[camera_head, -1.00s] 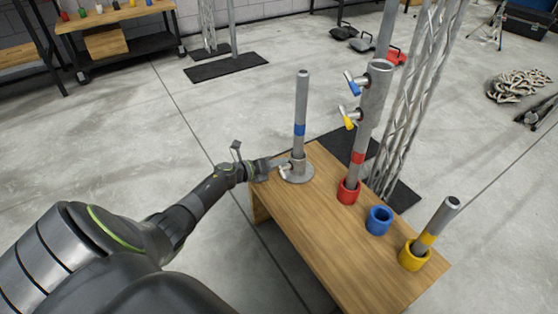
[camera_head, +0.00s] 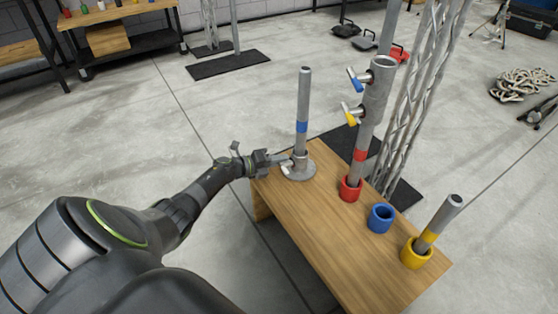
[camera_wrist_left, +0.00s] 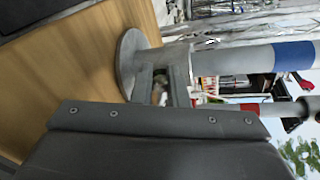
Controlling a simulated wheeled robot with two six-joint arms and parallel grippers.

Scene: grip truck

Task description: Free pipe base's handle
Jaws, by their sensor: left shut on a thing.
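The pipe base (camera_head: 299,172) is a round grey metal flange at the far end of the wooden table. A grey pipe with a blue band (camera_head: 303,115) stands upright in it. The base's small handle (camera_head: 287,167) sticks out on the left side, at the collar. My left gripper (camera_head: 284,162) reaches in from the left and is shut on the handle. In the left wrist view the base (camera_wrist_left: 130,58) and blue-banded pipe (camera_wrist_left: 280,57) lie sideways, and the gripper fingers (camera_wrist_left: 162,88) are close against the collar, hiding most of the handle. My right gripper is not in view.
The wooden table (camera_head: 315,225) also bears a red cup (camera_head: 350,190) with a tall pipe, an empty blue cup (camera_head: 380,218) and a yellow cup (camera_head: 415,255) with a short pipe. Blue and yellow handles stick out from the tall pipe. A metal truss (camera_head: 415,110) stands behind.

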